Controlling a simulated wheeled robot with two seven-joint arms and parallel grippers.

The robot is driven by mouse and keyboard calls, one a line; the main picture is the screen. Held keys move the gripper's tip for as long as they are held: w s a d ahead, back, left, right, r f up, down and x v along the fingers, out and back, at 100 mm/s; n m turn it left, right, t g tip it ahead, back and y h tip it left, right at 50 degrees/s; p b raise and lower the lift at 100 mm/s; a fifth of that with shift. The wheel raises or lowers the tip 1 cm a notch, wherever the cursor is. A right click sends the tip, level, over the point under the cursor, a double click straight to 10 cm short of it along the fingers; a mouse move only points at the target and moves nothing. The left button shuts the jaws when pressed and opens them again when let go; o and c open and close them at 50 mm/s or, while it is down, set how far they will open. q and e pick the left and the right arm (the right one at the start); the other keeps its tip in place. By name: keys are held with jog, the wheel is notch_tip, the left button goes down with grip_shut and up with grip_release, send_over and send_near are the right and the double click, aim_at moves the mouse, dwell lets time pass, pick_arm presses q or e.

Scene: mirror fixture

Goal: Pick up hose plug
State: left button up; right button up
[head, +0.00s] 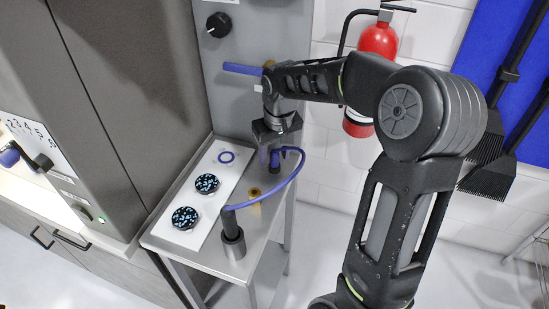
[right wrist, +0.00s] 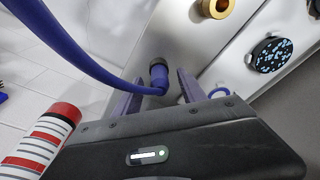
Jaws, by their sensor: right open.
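In the right wrist view the plug (right wrist: 158,74) shows beyond and between the finger tips, with the hose (right wrist: 70,45) running off to the upper left. My right gripper (head: 268,150) points down at the plug, with its fingers open on either side of it. The right wrist view shows the fingers (right wrist: 160,88) apart; whether either touches the plug I cannot tell. My left gripper is not in view.
The hose's other end enters a dark upright holder (head: 233,243) at the stand's front. A brass socket (head: 254,192) lies between. A white panel (head: 208,210) carries two black-and-blue speckled discs and a blue ring. A fire extinguisher (head: 378,42) hangs on the wall behind my arm.

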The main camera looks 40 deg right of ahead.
jog(key=shift+c, duration=0.5)
grip_shut()
dwell(0.4)
